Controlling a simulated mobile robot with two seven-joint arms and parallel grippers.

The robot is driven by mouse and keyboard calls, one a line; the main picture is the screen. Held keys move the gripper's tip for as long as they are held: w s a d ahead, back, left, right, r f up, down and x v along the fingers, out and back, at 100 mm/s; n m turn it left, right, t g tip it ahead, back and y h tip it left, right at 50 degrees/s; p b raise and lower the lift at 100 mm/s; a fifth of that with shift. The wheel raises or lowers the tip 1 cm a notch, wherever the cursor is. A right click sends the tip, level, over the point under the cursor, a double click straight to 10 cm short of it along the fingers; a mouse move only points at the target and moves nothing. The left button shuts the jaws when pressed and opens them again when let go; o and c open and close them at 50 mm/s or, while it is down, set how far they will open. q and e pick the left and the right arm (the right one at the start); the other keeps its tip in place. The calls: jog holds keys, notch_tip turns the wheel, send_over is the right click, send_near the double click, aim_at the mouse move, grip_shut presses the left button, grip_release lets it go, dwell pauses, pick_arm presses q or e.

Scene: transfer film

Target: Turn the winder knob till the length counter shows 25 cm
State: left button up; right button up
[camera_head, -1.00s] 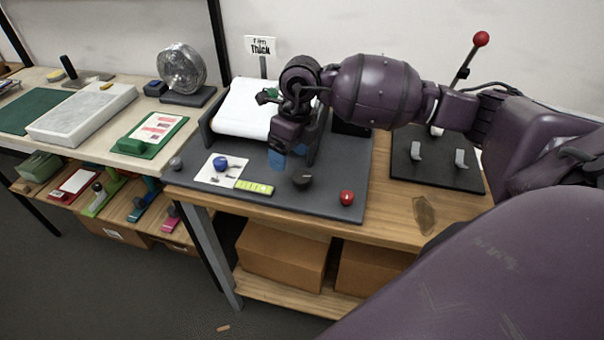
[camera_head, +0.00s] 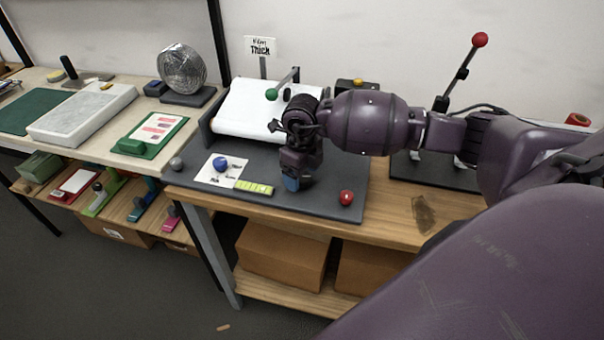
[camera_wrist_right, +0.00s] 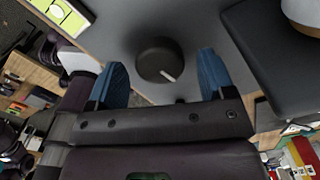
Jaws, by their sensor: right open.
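The dark round winder knob (camera_wrist_right: 158,56) with a pale pointer line shows in the right wrist view, between and just beyond the blue fingers of my right gripper (camera_wrist_right: 162,78). The fingers are open, one on each side of it, with gaps visible. In the head view my right gripper (camera_head: 292,183) points down over the grey machine base (camera_head: 225,196) and hides the knob. The yellow-green length counter (camera_head: 254,187) lies left of the gripper; it also shows at the top left of the wrist view (camera_wrist_right: 68,14). Its digits are too small to read. My left gripper is not in view.
A red knob (camera_head: 346,197) is right of the gripper. A blue knob (camera_head: 221,164) sits on a white plate at the left. A red-topped lever (camera_head: 480,40) stands at the right.

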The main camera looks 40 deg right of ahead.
jog(key=shift+f, duration=0.4)
